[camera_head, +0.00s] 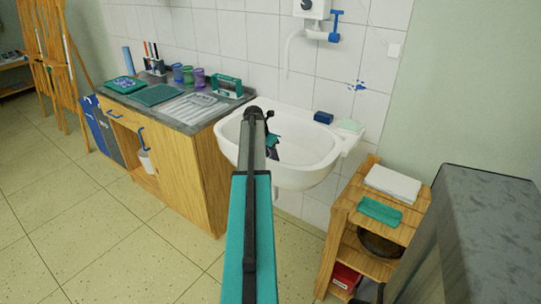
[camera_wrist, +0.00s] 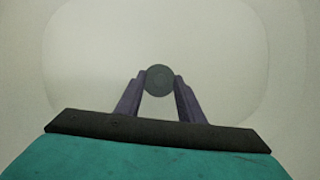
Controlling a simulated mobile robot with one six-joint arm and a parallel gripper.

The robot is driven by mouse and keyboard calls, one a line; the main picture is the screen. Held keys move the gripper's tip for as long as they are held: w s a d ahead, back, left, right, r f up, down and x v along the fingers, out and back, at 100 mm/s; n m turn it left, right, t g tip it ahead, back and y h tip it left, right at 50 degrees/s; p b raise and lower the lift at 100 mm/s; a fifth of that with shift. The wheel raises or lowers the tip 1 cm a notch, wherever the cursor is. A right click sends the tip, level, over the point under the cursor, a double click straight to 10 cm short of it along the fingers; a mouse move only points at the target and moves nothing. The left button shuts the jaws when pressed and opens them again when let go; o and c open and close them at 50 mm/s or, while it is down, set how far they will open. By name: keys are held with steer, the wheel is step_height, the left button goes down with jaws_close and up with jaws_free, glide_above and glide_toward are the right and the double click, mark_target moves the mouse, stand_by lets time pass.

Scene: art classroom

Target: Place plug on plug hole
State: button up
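The white sink (camera_head: 300,165) is on the tiled wall, and my gripper (camera_head: 273,152) reaches down into its basin. In the wrist view, the two purple fingers of my gripper (camera_wrist: 160,84) point at the pale basin floor. A dark grey-green round disc, which looks like the plug (camera_wrist: 160,79), sits between the fingertips. The fingers appear to touch it on both sides. The plug hole is not visible; it may be hidden under the plug. How far the plug is above the basin floor cannot be told. My arm hides part of the sink in the head view.
A dark blue block (camera_head: 323,117) and a pale green piece (camera_head: 349,126) lie on the sink's back rim. A wooden cabinet with a grey counter (camera_head: 205,122) stands at left. A wooden shelf (camera_head: 340,215) stands at right. A water heater (camera_head: 312,8) hangs above.

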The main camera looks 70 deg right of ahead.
steer(key=shift+r, duration=0.1)
steer(key=v, duration=1.2)
stand_by(0.9)
